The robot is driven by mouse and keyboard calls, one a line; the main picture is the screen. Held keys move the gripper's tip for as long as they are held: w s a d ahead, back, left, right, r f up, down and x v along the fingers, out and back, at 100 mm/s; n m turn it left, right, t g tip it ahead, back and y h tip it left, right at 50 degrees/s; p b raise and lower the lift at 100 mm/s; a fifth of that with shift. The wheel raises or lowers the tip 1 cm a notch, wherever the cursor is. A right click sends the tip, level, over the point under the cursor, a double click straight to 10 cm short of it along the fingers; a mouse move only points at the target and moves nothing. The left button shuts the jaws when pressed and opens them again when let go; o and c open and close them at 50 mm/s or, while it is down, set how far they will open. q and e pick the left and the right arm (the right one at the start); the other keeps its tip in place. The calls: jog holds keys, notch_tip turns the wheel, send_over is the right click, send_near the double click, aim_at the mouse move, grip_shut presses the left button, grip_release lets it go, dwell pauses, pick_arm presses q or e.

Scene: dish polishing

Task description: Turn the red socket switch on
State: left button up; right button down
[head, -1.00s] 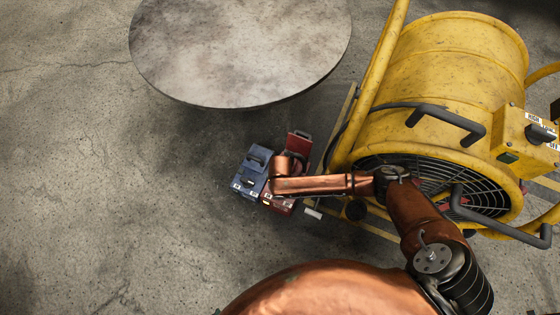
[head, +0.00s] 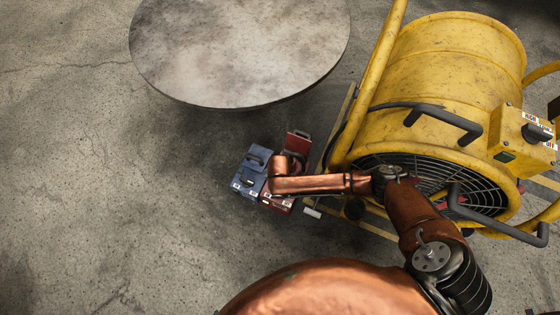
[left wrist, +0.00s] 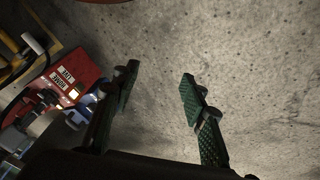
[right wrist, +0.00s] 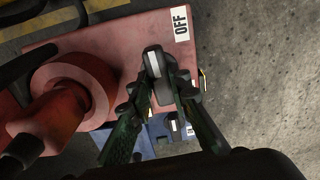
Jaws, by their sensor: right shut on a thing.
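The red socket box (head: 297,141) sits on the floor beside the yellow fan, partly hidden by my right arm in the head view. In the right wrist view the box (right wrist: 120,45) has an OFF label (right wrist: 181,23) and a dark rotary switch (right wrist: 153,62) with a white line. My right gripper (right wrist: 164,88) is shut on this switch, one finger on each side. In the left wrist view the red box (left wrist: 82,73) shows at the left. My left gripper (left wrist: 157,82) is open and empty, apart from the box, over bare floor.
A blue socket box (head: 248,169) stands against the left of the red one. A red plug (right wrist: 45,118) is in the red box's socket. The large yellow fan (head: 430,85) is close on the right. A round table (head: 240,50) is behind. The floor at left is clear.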

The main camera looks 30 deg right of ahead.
jog(key=n+p, duration=0.2)
jog(key=n, duration=0.1)
jog(key=n+p, duration=0.1)
jog(key=n, duration=0.3)
jog(key=shift+w+d+r+n+p, duration=0.1)
jog(key=shift+d+r+n+p, duration=0.05)
jog(key=shift+n+p, duration=0.2)
jog(key=shift+n, duration=1.25)
jog(key=n, duration=0.2)
jog(key=shift+n+p, duration=0.4)
pick_arm(q)
jog(key=s+a+r+g+y, duration=0.1)
jog(key=s+a+r+g, duration=0.2)
jog(key=s+a+r, duration=0.3)
jog(key=shift+s+r+g+y, duration=0.4)
jog(key=shift+s+r, duration=0.55)
jog(key=shift+r, duration=0.5)
pick_arm(e)
jog(key=shift+w+n, duration=0.1)
jog(key=shift+n, duration=2)
jog(key=shift+d, duration=0.1)
jog(key=c, duration=2.2)
grip_release()
jog(key=o, duration=0.4)
jog(key=shift+a, duration=0.2)
